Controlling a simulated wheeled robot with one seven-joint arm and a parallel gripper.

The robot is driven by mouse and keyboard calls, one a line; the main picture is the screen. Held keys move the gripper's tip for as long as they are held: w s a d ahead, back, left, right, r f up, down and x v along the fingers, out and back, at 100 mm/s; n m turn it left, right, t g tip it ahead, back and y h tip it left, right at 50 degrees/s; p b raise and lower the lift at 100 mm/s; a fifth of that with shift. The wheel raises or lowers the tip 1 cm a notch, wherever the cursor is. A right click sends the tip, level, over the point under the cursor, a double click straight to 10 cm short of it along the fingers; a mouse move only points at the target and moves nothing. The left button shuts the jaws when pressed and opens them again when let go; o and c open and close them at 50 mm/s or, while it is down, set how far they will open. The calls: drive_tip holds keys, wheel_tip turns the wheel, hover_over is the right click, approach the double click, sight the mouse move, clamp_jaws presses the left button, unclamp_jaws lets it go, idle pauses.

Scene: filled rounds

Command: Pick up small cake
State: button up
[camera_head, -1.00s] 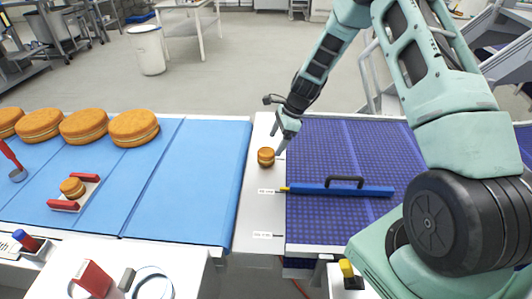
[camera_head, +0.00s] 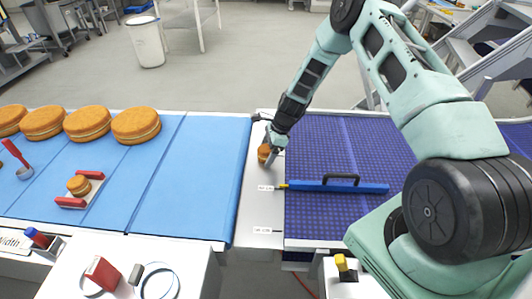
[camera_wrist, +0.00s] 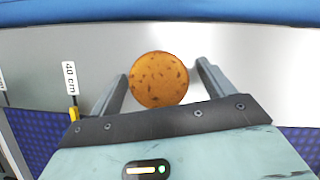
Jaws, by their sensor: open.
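The small cake (camera_head: 264,152) is a round, golden-brown cake on the steel strip (camera_head: 258,205) between the blue and purple belts. In the head view my gripper (camera_head: 270,151) is down at the cake and partly covers it. In the wrist view the cake's speckled round top (camera_wrist: 158,79) lies between the two fingers of my gripper (camera_wrist: 160,85), with a gap on each side. The fingers are open. The head view hides how low the fingertips reach. Another small cake (camera_head: 78,186) sits on a white holder with red ends on the blue belt.
Several large cakes (camera_head: 136,125) stand on the blue belt (camera_head: 195,165) at the left. A blue bar with a black handle (camera_head: 335,186) lies over the purple belt (camera_head: 350,140).

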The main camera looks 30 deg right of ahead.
drive_tip(key=c, duration=0.8)
drive_tip(key=shift+o, duration=0.2)
drive_tip(key=shift+r, duration=0.15)
